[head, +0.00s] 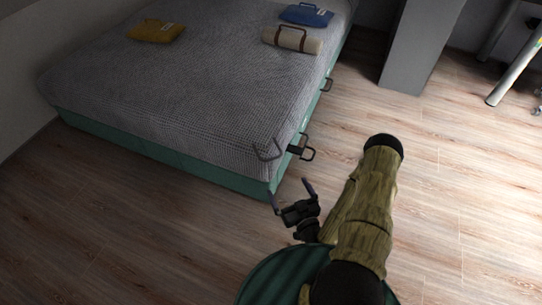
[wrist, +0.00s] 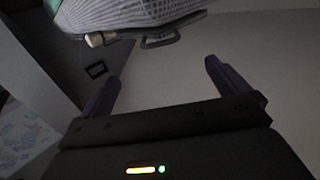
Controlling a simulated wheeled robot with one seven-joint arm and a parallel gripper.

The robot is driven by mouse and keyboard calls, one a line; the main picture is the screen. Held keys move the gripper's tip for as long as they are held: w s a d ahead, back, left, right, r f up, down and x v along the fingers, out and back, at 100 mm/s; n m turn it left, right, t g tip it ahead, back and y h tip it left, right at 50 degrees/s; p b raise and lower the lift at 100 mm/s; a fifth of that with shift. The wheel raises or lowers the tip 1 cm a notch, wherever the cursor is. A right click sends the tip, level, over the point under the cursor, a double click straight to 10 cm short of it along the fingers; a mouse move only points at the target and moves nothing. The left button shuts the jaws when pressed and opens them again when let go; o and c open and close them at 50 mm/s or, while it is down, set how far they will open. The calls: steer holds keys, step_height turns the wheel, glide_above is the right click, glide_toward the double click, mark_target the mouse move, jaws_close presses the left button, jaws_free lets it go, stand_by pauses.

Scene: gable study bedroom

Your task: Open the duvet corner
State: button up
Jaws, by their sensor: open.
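The grey textured duvet (head: 200,95) lies flat over the bed, its near right corner (head: 268,168) at the mattress edge. A thin grey handle loop (head: 268,151) stands at that corner. My gripper (head: 291,190) is open and empty, just off the near bed corner and apart from the duvet. In the wrist view, the striped duvet (wrist: 120,14) shows at the top, with a grey loop (wrist: 160,41) at its edge. The loop lies beyond my open gripper (wrist: 162,72), between the fingertips in the picture.
The green bed base (head: 165,160) has dark side handles, one (head: 307,153) close to the corner. A yellow bag (head: 157,31), a beige roll (head: 292,40) and a blue bag (head: 306,15) lie on the bed. A grey cabinet (head: 418,45) stands behind.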

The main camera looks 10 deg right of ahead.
mark_target(274, 159)
steer(key=w+a+b, duration=0.2)
steer(key=w+b, duration=0.2)
steer(key=w, duration=1.1)
steer(key=shift+w+a, duration=0.25)
steer(key=shift+w, duration=0.05)
steer(key=c, duration=1.3)
steer(key=shift+o, duration=0.2)
steer(key=shift+r, duration=0.1)
steer(key=shift+d, duration=0.1)
